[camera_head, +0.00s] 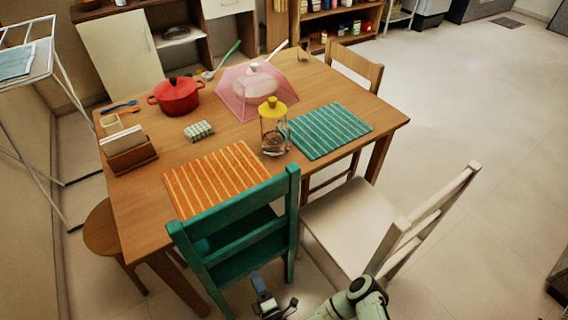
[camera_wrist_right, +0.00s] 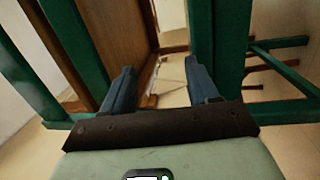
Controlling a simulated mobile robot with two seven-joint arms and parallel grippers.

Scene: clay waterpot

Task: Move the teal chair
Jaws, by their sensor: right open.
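The teal chair (camera_head: 243,230) stands at the near side of the wooden table, its back towards me and its seat partly under the tabletop. My right gripper (camera_head: 268,296) is just behind the chair's back, low and near its right post. In the right wrist view, my right gripper (camera_wrist_right: 160,82) is open, with both dark fingers apart. A teal upright of the chair (camera_wrist_right: 218,45) passes close to the right finger, and more teal bars show at the left and right. Nothing shows held between the fingers. I cannot tell whether they touch the chair. My left gripper is out of view.
A white chair (camera_head: 350,225) stands just right of the teal chair. The wooden table (camera_head: 150,195) carries an orange mat (camera_head: 217,178), a teal mat (camera_head: 329,130), a jar (camera_head: 273,130) and a red pot (camera_head: 177,96). A round stool (camera_head: 104,235) stands left. Open floor lies far right.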

